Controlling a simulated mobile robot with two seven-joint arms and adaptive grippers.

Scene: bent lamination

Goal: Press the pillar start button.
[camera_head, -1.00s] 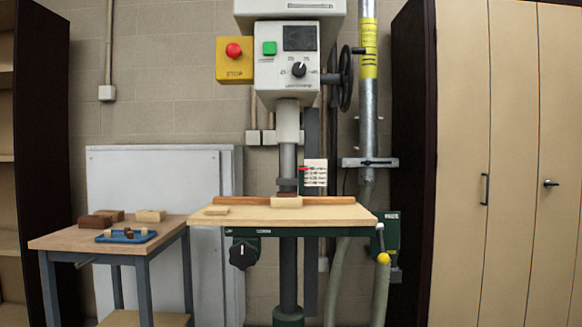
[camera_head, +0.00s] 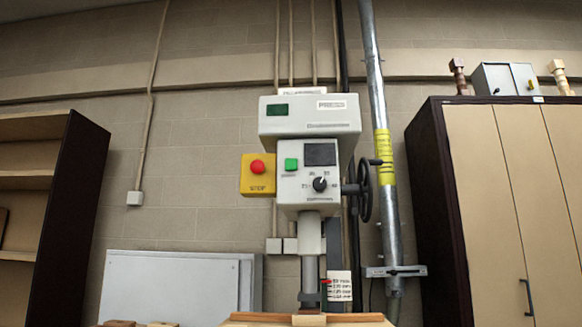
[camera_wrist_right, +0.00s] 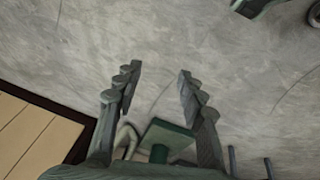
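The green start button (camera_head: 291,164) is on the white front panel of the pillar press (camera_head: 309,180), in the middle of the head view. It sits left of a dark screen and above left of a black dial. A red stop button (camera_head: 257,167) on a yellow box is just to its left. My right gripper (camera_wrist_right: 158,82) shows in the right wrist view with its fingers apart and nothing between them, over grey floor. Neither gripper is in the head view, so both are away from the button there. My left gripper is not seen in any view.
The press table (camera_head: 250,319) shows at the bottom edge with a block on it. A black handwheel (camera_head: 364,190) and a metal pipe (camera_head: 384,120) stand to the right of the panel. A cabinet (camera_head: 500,200) is at right, shelves (camera_head: 45,190) at left.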

